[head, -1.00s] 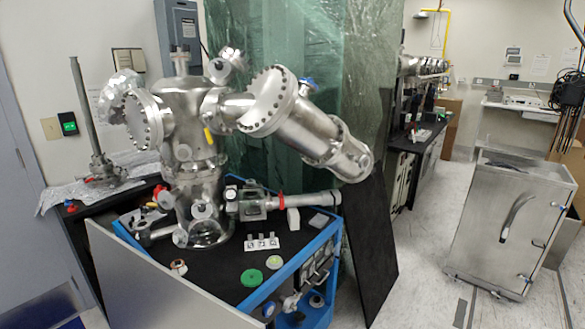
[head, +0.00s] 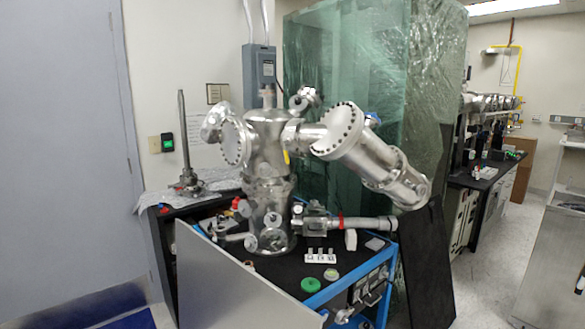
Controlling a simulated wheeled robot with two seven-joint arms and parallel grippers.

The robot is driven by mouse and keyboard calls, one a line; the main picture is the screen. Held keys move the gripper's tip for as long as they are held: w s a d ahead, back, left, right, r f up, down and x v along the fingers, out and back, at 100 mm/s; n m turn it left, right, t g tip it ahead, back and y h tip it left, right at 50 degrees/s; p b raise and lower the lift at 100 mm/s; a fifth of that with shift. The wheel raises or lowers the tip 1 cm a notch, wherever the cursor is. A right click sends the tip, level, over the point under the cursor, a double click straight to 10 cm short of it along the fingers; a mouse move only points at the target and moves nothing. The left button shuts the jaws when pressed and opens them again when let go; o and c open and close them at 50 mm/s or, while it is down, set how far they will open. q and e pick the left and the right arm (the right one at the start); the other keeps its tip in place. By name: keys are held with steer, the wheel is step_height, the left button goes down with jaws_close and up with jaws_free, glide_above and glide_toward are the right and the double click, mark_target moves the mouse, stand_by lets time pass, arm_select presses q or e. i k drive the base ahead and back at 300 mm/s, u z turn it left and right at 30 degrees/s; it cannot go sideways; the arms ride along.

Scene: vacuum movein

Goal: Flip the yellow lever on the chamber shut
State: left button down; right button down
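The steel vacuum chamber (head: 268,150) stands upright on a black-topped cart with a blue frame, in the middle of the head view. A small yellow lever (head: 286,157) shows on the chamber's right side, just below the angled port arm (head: 365,160). It hangs close to vertical, slightly tilted; I cannot tell from here whether it is open or shut. Neither of my grippers is in the head view.
The cart (head: 345,292) carries a green disc (head: 311,285) and a white block with several slots (head: 320,256). A grey panel (head: 235,285) leans at its front left. A black panel (head: 427,270) stands at its right. Pale floor (head: 480,300) is open further right.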

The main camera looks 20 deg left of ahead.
mark_target(284, 141)
steer(key=z, duration=0.65)
steer(key=i, duration=0.7)
steer(key=u, duration=2.55)
